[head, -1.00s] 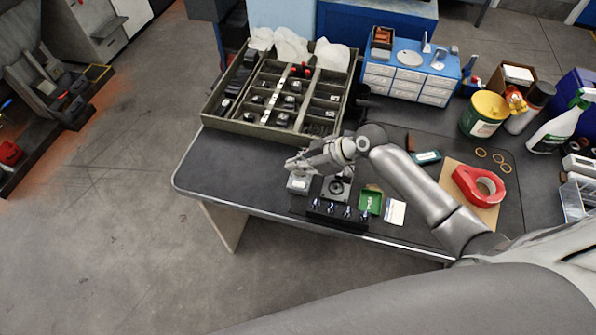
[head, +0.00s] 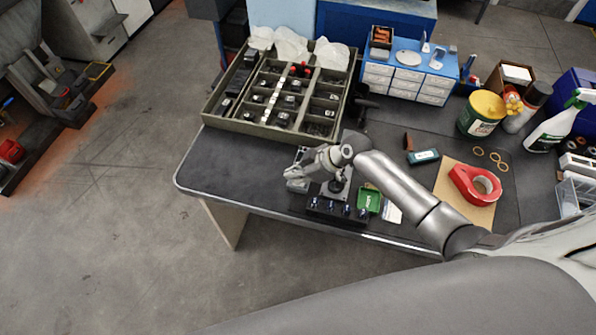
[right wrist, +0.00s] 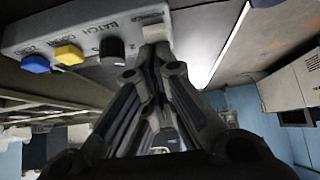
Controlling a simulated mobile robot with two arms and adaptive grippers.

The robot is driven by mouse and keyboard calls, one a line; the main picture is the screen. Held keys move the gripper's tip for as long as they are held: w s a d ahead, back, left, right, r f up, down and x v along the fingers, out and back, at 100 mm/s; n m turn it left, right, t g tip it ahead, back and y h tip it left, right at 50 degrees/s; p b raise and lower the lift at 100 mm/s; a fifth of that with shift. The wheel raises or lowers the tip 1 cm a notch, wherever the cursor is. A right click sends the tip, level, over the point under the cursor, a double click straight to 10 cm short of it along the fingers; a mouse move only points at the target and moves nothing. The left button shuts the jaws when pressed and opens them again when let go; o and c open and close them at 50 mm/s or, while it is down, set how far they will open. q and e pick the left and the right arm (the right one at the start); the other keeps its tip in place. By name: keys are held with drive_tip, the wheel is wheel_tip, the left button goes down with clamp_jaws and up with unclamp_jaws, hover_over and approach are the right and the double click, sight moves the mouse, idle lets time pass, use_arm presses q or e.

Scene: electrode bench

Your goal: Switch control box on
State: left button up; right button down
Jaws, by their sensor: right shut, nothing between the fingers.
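The control box is a small light grey case (head: 297,185) near the front edge of the bench, partly covered by my right gripper (head: 289,174). In the right wrist view its panel (right wrist: 85,32) carries a blue button (right wrist: 35,63), a yellow button (right wrist: 69,54), a black knob (right wrist: 112,50) and a pale switch-like part (right wrist: 155,33) at the right end. My right gripper (right wrist: 154,55) is shut and empty, its fingertips right at that pale part. They partly hide it, so contact and switch position cannot be told. My left gripper is not in view.
A black strip with several shiny knobs (head: 334,211) and a green tray (head: 368,200) stand right of the box. A large compartment tray (head: 215,108) lies behind. The bench's left end is clear.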

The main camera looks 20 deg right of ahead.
idle(0.3)
drive_tip(key=shift+s+d+f, duration=0.1)
drive_tip(key=shift+s+d, duration=0.3)
drive_tip(key=shift+d, duration=0.25)
